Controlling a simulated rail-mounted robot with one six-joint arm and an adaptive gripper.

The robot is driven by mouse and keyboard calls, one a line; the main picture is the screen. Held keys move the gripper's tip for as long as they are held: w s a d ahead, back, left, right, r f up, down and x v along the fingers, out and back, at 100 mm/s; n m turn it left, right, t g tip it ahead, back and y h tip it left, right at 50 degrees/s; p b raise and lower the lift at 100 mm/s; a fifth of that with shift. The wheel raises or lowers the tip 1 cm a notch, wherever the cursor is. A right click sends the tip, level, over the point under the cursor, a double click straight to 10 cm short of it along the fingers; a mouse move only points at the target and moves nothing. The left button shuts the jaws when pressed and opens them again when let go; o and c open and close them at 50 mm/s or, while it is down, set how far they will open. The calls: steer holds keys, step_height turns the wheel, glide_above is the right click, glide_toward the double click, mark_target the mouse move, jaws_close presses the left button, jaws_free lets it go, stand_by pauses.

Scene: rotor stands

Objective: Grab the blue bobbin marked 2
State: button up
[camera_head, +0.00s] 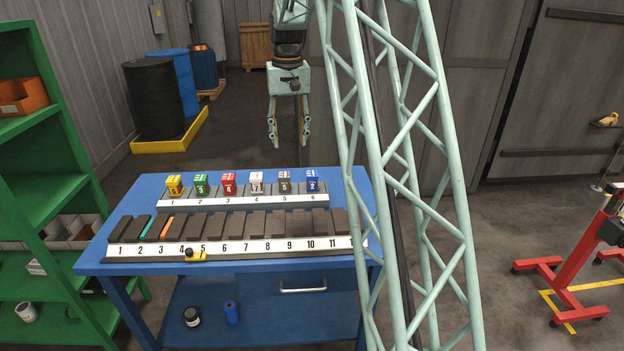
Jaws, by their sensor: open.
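The blue bobbin marked 2 (313,180) stands at the right end of a row of coloured bobbins, above the number 6 on the small back rack (243,203). The rack sits on a blue table (92,262). My gripper (288,140) hangs open and empty, fingers pointing down, above and behind the table. In the picture it is up and slightly left of the blue bobbin, clearly apart from it.
Yellow, green, red, white and grey bobbins (284,182) stand left of the blue one. A long numbered rack (224,246) with dark slots lies in front. Green shelves (55,140) stand at left. My lattice column covers the table's right edge.

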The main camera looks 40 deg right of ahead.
steer(key=m+p, duration=0.1)
steer(key=p, duration=0.2)
glide_above(312, 173)
step_height(312, 173, down, 10)
steer(key=shift+s+d+g, duration=0.1)
steer(key=shift+g, duration=0.3)
steer(key=shift+f, duration=0.15)
steer(key=shift+f, duration=4.15)
steer(key=shift+f+p, duration=0.4)
steer(key=shift+f, duration=2.2)
steer(key=c, duration=1.1)
